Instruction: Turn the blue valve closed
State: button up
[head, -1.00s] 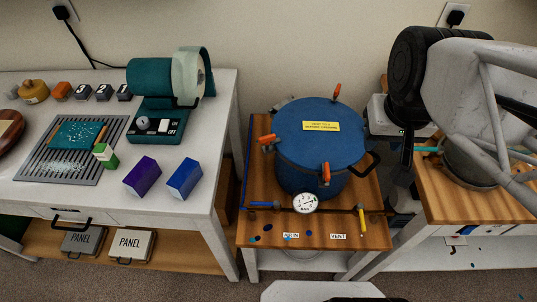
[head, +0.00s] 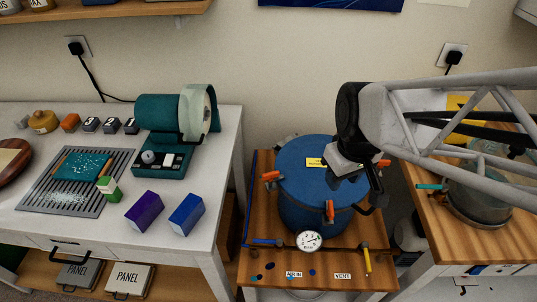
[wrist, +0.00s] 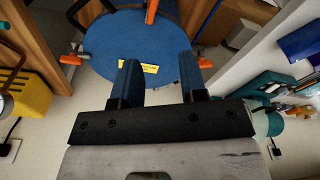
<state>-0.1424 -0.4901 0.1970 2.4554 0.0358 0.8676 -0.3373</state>
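The blue valve handle (head: 266,242) lies crosswise at the left of the pipe on the front of the small wooden table, behind the "AIR IN" label (head: 293,274). My gripper (head: 356,182) is above the right side of the blue pot (head: 302,205), up and to the right of the blue valve and apart from it. In the wrist view my gripper (wrist: 158,78) has its two fingers spread with nothing between them. The pot's blue lid (wrist: 135,45) shows beyond the fingers. I cannot make out the blue valve in the wrist view.
A pressure gauge (head: 309,241) stands between the blue valve and the yellow valve handle (head: 367,258), which is behind the "VENT" label (head: 342,276). Orange clamps (head: 271,176) stick out around the lid. A white workbench (head: 222,150) is at the left, a wooden-topped table (head: 432,225) at the right.

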jog(key=w+a+f+n+g, duration=0.25)
jog(key=a+f+n, duration=0.35)
jog(key=a+f, duration=0.3)
jog(key=n, duration=0.7)
send_near(263, 240)
jog(key=shift+w+a+f+g+h, duration=0.3)
jog(key=shift+w+f+g, duration=0.1)
jog(key=shift+g, duration=0.05)
jog(key=shift+s+f, duration=0.25)
jog(key=shift+f, duration=1)
jog(key=shift+s+f, duration=0.3)
jog(key=shift+f, duration=1)
jog(key=shift+s+f, duration=0.25)
jog(key=shift+f, duration=1)
grip_shut()
